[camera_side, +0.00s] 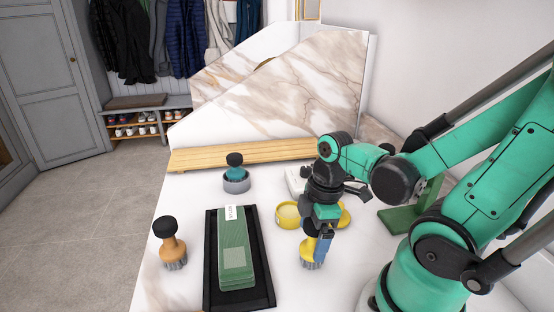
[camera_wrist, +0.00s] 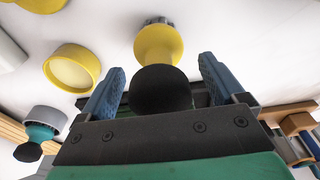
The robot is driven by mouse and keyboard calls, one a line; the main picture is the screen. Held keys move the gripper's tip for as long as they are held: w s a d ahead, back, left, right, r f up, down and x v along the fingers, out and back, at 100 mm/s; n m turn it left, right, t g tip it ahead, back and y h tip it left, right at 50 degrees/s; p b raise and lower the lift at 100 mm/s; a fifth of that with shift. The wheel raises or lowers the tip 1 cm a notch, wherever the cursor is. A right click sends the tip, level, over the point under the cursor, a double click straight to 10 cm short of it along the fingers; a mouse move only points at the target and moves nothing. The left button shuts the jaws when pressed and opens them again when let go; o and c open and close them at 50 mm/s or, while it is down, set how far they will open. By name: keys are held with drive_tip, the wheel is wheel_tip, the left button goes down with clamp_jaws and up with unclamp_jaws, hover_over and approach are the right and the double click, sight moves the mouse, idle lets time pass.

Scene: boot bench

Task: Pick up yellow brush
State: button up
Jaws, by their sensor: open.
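The yellow brush (camera_side: 307,251) stands upright on the white bench, bristles down, partly hidden by my gripper in the side view. In the wrist view the yellow brush (camera_wrist: 158,43) shows its yellow body and round black knob, with grey bristles at the far end. My gripper (camera_side: 322,246) points down over the brush. Its blue fingers are open, one on each side of the black knob in the wrist view (camera_wrist: 160,82). Gaps show between the knob and both fingers there.
A yellow tin (camera_side: 288,215) sits just behind the brush. A green box (camera_side: 235,250) lies on a black tray (camera_side: 212,275) to the left. An orange brush (camera_side: 169,246) stands farther left. A teal brush (camera_side: 235,172) is in a grey cup (camera_side: 237,185). A slatted wooden board (camera_side: 240,156) lies behind.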

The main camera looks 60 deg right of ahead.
drive_tip(key=shift+c, duration=0.2)
clamp_jaws()
idle(0.3)
wheel_tip(320, 180, up, 20)
idle(0.7)
